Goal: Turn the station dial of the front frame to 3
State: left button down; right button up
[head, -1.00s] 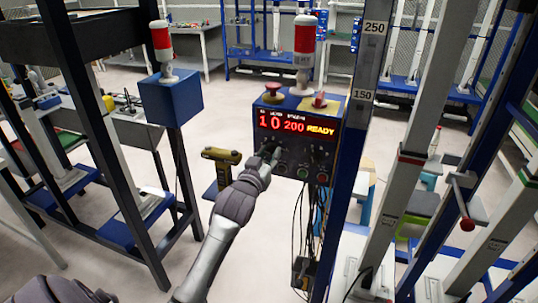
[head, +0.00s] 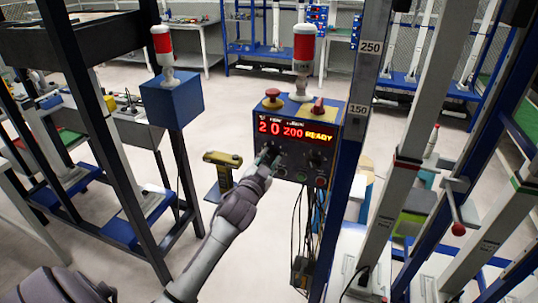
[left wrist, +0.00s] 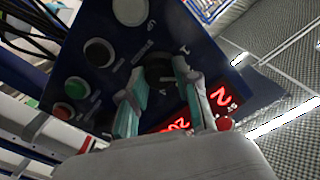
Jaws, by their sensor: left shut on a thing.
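The station control box (head: 293,108) is blue with a dark front panel. Its red display (head: 296,132) reads 2, 0, 200 and READY. My left gripper (head: 267,157) is at the panel's left side, just below the display. In the left wrist view, its two teal-padded fingers (left wrist: 158,88) are closed around the dark station dial (left wrist: 157,70), one on each side. The fingers cover most of the dial, and the exact pointer position is hard to read. A large red 2 on the display (left wrist: 220,97) shows beside the fingers. My right gripper is not in view.
Another dark knob (head: 316,158) sits to the right on the panel. A red mushroom button (head: 272,94) and a red-and-white signal light (head: 304,55) stand on top of the box. A blue post (head: 345,170) rises close to its right side. Cables (head: 300,230) hang below.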

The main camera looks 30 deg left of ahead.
pick_arm(q)
jog(key=m+p, duration=0.1)
jog(key=m, duration=0.3)
jog(key=shift+m+p, duration=0.3)
jog(key=shift+f+m+p, duration=0.1)
jog(key=shift+m+p, duration=0.4)
jog(key=shift+m, duration=1.5)
jog(key=c, duration=0.8)
grip_release()
jog(key=shift+c, duration=0.2)
jog(key=shift+s, duration=0.1)
jog(key=v, duration=1.2)
